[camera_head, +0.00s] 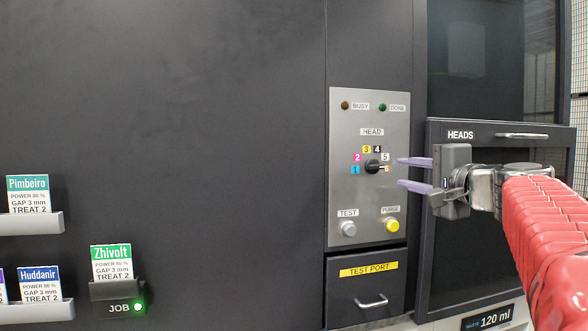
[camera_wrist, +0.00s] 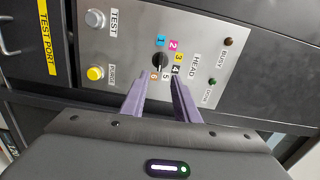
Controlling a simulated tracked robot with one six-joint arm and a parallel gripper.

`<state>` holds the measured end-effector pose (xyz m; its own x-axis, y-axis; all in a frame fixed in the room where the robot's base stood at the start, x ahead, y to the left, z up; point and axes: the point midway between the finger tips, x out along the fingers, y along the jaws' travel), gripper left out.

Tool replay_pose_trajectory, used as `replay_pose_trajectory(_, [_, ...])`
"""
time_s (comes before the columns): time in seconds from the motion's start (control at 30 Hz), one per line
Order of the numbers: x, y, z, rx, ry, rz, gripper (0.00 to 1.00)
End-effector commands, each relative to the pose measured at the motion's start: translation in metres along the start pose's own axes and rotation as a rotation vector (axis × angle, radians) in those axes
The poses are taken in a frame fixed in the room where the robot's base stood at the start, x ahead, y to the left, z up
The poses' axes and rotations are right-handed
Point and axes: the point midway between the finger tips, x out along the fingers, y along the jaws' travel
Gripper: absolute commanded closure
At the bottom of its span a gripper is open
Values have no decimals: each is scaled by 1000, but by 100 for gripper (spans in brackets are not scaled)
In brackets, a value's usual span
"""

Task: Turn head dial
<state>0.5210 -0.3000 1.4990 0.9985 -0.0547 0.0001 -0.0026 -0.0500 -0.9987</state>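The head dial (camera_head: 372,166) is a small dark knob on the grey control panel (camera_head: 342,215), under the HEAD label. Coloured number labels 1 to 6 form an arc around it. Its pointer is turned to the right, towards the 6; the dial also shows in the wrist view (camera_wrist: 160,60). My gripper (camera_head: 400,172) is open and empty, just to the right of the dial in the head view, fingers pointing at it. In the wrist view its purple fingertips (camera_wrist: 157,78) are spread just below the dial. They appear apart from it.
The TEST button (camera_head: 348,229) and yellow PURGE button (camera_head: 392,226) sit below the dial. BUSY and DONE lamps are above. A TEST PORT drawer (camera_head: 370,302) lies underneath. The HEADS door (camera_head: 480,133) with its handle is behind my arm. Card holders (camera_head: 118,290) are at left.

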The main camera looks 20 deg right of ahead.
Motion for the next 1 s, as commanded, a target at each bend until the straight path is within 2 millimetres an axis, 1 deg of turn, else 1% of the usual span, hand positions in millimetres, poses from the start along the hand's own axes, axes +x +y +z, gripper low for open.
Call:
replay_pose_trajectory(0.03, [9, 1, 0, 1, -4, 1, 72])
replay_pose_trajectory(0.3, [50, 1, 0, 1, -2, 1, 72])
replay_pose_trajectory(0.6, [89, 1, -1, 1, -1, 1, 72])
replay_pose_trajectory(0.8, [103, 1, -1, 0, 2, 1, 72])
replay_pose_trajectory(1.0, [105, 0, -2, -1, 3, 0, 72])
